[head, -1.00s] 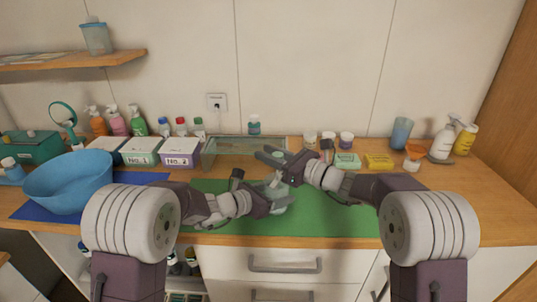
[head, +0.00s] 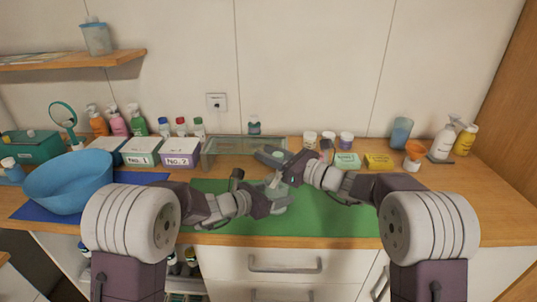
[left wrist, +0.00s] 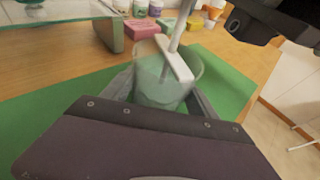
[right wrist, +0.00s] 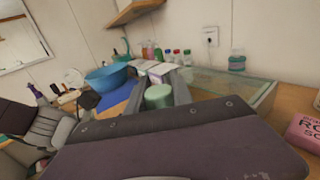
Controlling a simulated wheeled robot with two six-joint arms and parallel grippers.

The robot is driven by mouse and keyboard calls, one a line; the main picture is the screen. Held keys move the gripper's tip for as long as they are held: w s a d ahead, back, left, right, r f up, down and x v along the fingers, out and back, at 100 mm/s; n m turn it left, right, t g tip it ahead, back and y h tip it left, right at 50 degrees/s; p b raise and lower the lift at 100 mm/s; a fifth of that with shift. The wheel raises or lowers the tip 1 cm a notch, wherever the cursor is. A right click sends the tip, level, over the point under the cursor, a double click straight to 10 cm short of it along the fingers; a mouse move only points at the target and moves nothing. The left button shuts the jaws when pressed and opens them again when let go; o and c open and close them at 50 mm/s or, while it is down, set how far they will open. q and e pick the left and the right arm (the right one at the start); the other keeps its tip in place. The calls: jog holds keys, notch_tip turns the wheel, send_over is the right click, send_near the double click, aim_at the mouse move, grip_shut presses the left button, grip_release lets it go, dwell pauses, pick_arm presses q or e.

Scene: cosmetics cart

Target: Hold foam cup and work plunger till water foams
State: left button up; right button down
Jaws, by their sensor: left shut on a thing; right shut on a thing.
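The clear foam cup (left wrist: 150,88) stands on the green mat (left wrist: 68,112), and also shows partly in the head view (head: 281,200). My left gripper (head: 272,203) is shut on the cup, with its fingers at either side in the left wrist view. A pale plunger rod with a light crosspiece (left wrist: 177,62) rises from the cup. My right gripper (head: 273,160) is above the cup, shut on the plunger's green round top (right wrist: 158,96). The right gripper hides part of the plunger in the head view. I cannot tell whether there is foam inside the cup.
A glass shelf (head: 222,148) stands just behind the mat. Soap boxes (head: 347,161) and small jars (head: 310,137) are at the back right. A blue basin (head: 70,180) and numbered boxes (head: 181,152) are at the left. The mat's right part is clear.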

jog(key=shift+f, duration=0.1)
notch_tip(320, 180, down, 5)
dwell(0.5)
jog(key=c, duration=1.1)
grip_release()
jog(key=v, duration=1.2)
